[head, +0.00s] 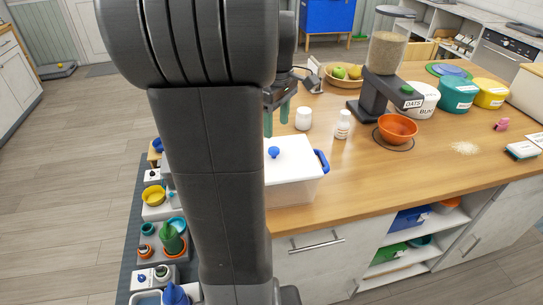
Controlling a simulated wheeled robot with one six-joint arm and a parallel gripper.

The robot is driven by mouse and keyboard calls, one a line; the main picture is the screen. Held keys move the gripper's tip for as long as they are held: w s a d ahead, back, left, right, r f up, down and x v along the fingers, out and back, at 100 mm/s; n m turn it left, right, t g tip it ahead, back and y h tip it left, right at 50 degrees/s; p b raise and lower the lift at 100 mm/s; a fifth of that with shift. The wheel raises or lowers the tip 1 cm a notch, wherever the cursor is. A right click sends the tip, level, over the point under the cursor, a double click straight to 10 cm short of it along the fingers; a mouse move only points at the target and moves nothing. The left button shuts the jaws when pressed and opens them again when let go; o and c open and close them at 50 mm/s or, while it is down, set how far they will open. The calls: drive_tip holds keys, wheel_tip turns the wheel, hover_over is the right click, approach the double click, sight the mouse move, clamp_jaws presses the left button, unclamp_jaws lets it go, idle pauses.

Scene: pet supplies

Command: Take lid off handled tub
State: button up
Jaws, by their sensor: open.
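The handled tub (290,193) is a white box with a blue handle (322,161) on its right side, standing near the front edge of the wooden counter. Its flat white lid (298,154) is on top, with a round blue knob (273,152). My arm hides the tub's left part. My gripper (276,118) has teal fingers and is open, pointing down. In the picture it is just above and behind the lid, apart from the knob; how far it is from the lid is hard to tell.
A white jar (303,119) and a white bottle (342,125) stand behind the tub. An orange bowl (397,128) sits under the dispenser (384,62) at right. A fruit bowl (344,77) is farther back.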

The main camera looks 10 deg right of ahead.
wheel_tip(320, 180, down, 2)
drive_tip(key=shift+f, duration=0.25)
drive_tip(key=f, duration=0.4)
drive_tip(key=shift+s+a+f+p, duration=0.15)
drive_tip(key=shift+a+f+p, duration=0.15)
drive_tip(key=shift+f, duration=0.55)
drive_tip(key=c, duration=1.1)
